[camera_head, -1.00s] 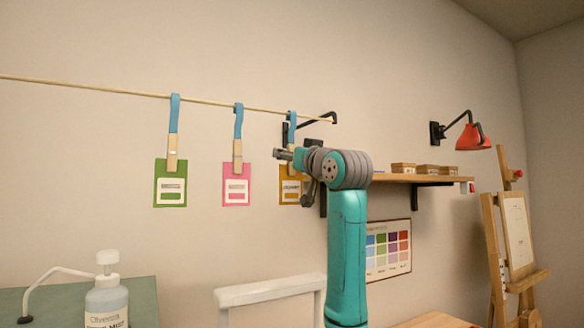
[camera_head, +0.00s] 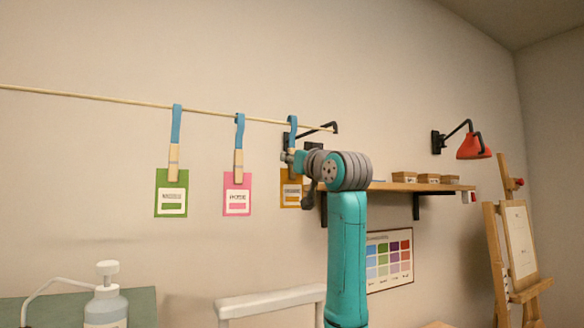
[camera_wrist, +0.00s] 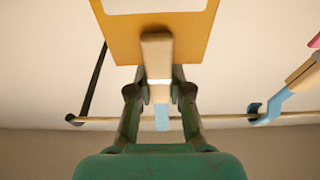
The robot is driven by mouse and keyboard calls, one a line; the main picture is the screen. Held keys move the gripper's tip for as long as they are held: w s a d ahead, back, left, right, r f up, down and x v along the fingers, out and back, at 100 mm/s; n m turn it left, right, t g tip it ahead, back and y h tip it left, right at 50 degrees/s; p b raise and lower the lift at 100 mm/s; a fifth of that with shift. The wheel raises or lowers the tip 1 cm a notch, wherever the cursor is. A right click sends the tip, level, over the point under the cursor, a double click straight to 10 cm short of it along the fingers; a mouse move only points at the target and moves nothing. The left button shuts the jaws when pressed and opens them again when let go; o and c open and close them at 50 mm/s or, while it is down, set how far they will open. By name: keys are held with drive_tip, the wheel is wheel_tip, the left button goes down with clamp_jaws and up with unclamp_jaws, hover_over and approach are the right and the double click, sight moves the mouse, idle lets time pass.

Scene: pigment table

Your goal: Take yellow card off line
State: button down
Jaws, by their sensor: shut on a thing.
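The yellow-orange card (camera_head: 290,200) hangs third from the left, below a blue strap (camera_head: 293,126) on the line (camera_head: 255,119). My arm partly covers its right side and its clip. In the wrist view the yellow card (camera_wrist: 112,43) appears at the top, with its wooden clothespin (camera_wrist: 157,50) over it. My gripper (camera_wrist: 159,92) is shut on the clothespin, one finger on each side. The blue strap shows between the fingers, near the line (camera_wrist: 228,117). In the head view my gripper (camera_head: 289,157) is just above the card.
A pink card (camera_head: 237,190) and a green card (camera_head: 171,192) hang to the left by their own clips. A black bracket (camera_head: 323,128) holds the line's right end. A wooden shelf (camera_head: 440,187) with small boxes is on the right. A white chair (camera_head: 270,300) stands below.

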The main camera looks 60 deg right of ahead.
drive_tip(key=shift+r, duration=0.75)
drive_tip(key=r+v, duration=0.3)
drive_tip(key=v, duration=1)
drive_tip(key=shift+s+a, duration=0.25)
drive_tip(key=shift+s, duration=0.3)
idle(1.2)
drive_tip(key=shift+s, duration=0.1)
idle(0.4)
drive_tip(key=shift+f+x, duration=0.25)
drive_tip(key=shift+x, duration=0.8)
drive_tip(key=shift+f+x, duration=0.25)
drive_tip(key=shift+x, duration=0.85)
